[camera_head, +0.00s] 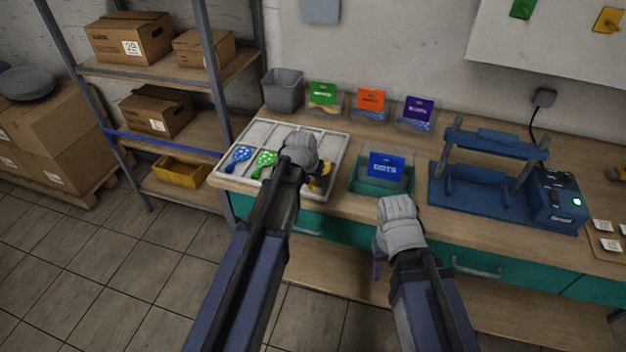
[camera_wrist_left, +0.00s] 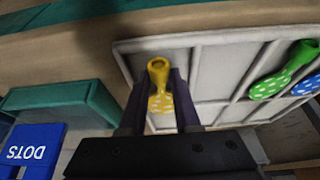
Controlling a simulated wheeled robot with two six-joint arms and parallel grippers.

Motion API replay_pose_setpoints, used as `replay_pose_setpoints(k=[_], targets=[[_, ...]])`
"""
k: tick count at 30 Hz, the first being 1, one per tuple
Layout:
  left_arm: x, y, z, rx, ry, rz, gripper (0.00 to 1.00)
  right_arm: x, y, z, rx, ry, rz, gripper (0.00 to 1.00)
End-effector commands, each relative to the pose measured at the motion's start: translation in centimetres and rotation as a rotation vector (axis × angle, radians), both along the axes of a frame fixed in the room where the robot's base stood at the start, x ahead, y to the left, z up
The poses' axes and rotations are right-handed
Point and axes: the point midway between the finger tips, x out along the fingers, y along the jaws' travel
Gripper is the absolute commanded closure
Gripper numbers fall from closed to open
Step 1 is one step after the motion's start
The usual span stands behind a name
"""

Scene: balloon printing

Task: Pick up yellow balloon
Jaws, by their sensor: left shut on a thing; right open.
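A yellow balloon with white dots (camera_wrist_left: 159,72) sits between the two fingers of my left gripper (camera_wrist_left: 160,100) in the left wrist view, over the light grey divided tray (camera_wrist_left: 205,55). My left gripper is shut on it. In the head view, my left gripper (camera_head: 300,152) is over the right part of the tray (camera_head: 335,146) and hides most of the yellow balloon (camera_head: 325,172). My right gripper (camera_head: 398,222) is open, in front of the bench edge, and holds nothing visible.
A blue dotted balloon (camera_head: 238,157) and a green dotted one (camera_head: 264,160) lie in the tray's left compartments. A teal bin with a blue DOTS card (camera_head: 386,167) stands right of the tray. A blue printing device (camera_head: 490,190) occupies the right bench. A grey bin (camera_head: 282,90) stands behind.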

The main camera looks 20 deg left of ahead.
Motion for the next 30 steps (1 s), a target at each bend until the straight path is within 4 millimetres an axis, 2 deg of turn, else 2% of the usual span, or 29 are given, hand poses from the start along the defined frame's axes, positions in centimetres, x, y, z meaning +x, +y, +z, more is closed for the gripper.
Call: replay_pose_setpoints(k=[1, 15, 20, 30], targets=[[0.0, 0.0, 1.2, 0.000, 0.000, 0.000, 1.00, 0.0, 0.0, 1.2, 0.000, 0.000, 0.000, 0.50], [0.0, 0.0, 8.0, 0.000, 0.000, 0.000, 1.00, 0.0, 0.0, 8.0, 0.000, 0.000, 0.000, 0.50], [0.0, 0.0, 8.8, 0.000, 0.000, 0.000, 1.00, 0.0, 0.0, 8.8, 0.000, 0.000, 0.001, 0.50], [0.0, 0.0, 8.6, 0.000, 0.000, 0.000, 1.00, 0.0, 0.0, 8.6, 0.000, 0.000, 0.001, 0.50]])
